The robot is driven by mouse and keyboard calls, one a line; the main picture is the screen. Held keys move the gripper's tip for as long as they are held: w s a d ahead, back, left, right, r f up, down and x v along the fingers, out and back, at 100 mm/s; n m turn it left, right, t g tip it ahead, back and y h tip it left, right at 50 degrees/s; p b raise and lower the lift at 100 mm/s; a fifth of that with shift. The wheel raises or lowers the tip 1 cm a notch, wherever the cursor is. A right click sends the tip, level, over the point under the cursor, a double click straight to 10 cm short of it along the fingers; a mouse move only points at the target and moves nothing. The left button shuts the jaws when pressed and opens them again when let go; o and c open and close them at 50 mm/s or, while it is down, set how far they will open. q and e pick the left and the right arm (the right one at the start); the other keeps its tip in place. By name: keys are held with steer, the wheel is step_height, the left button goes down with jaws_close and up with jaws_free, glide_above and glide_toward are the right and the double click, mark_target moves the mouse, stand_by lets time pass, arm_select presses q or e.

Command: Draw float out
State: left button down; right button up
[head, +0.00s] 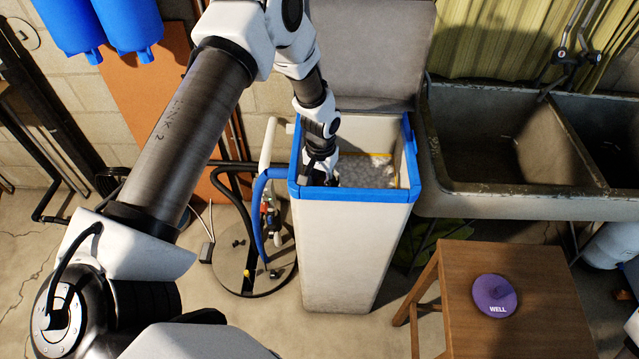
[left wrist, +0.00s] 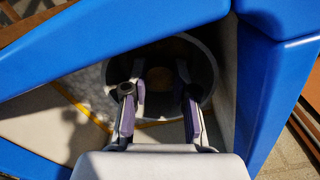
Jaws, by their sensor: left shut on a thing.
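The white softener tank (head: 345,255) stands open with a blue rim; whitish grains show inside. My left gripper (head: 322,180) reaches down inside its left side. In the left wrist view, a dark round well (left wrist: 205,65) stands in a corner of the tank. The left gripper (left wrist: 161,85) has its purple-padded fingers down in the well mouth, some way apart. A dull tan round thing, seemingly the float (left wrist: 165,78), shows between the fingertips, and the gripper is shut on it. The contact is in shadow. A purple lid marked WELL (head: 494,296) lies on a wooden stool.
The wooden stool (head: 520,265) stands in front of a double concrete sink (head: 510,200), right of the tank. A grey upright panel (head: 350,55) is behind the tank opening. A blue hose (head: 260,215) and pipes stand close to the tank's left. The stool top has free room around the lid.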

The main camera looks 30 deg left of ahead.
arm_select(q)
steer(key=shift+r, duration=0.35)
step_height(320, 180, up, 10)
steer(key=p, duration=0.9)
steer(key=shift+r, duration=0.15)
step_height(320, 180, up, 8)
steer(key=p, duration=0.4)
steer(key=shift+p, duration=0.35)
